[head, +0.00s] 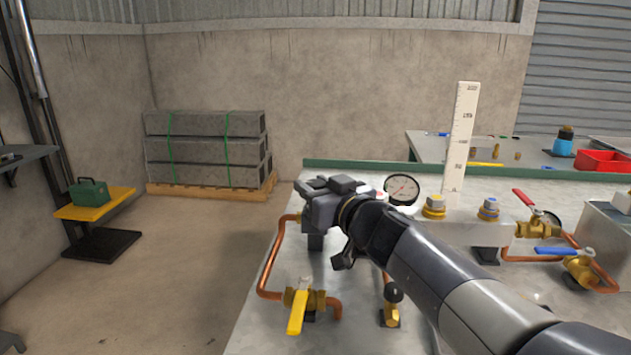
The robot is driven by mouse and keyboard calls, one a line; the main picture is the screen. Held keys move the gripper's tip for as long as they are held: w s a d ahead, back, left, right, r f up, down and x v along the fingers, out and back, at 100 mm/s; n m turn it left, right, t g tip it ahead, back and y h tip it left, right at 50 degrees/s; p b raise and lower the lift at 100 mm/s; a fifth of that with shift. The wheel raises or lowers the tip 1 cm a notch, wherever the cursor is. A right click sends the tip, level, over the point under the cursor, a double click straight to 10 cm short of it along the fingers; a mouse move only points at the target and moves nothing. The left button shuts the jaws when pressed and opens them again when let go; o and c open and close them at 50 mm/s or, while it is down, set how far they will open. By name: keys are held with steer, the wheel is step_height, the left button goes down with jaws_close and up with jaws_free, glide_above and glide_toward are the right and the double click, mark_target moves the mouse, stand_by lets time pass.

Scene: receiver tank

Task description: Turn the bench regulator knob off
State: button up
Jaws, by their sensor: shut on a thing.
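My gripper (318,200) is at the left part of the metal bench (250,325), where a copper pipe (268,270) rises to it. It is shut on the bench regulator knob, which my gripper and wrist hide. The knob's angle cannot be seen. A round white pressure gauge (402,189) with a red needle stands just right of my gripper, partly behind my wrist.
A yellow-handled valve (298,308) and a small brass valve with a black knob (391,305) stand below my arm. Brass fittings (434,207), a white scale (461,135) and red- and blue-handled valves (538,222) (578,265) stand to the right. Open floor lies left.

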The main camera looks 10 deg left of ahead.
mark_target(315, 182)
steer(key=shift+f, duration=0.2)
steer(key=o, duration=1)
steer(key=shift+r, duration=0.1)
steer(key=shift+r, duration=0.15)
step_height(315, 182, up, 10)
steer(key=p, duration=0.8)
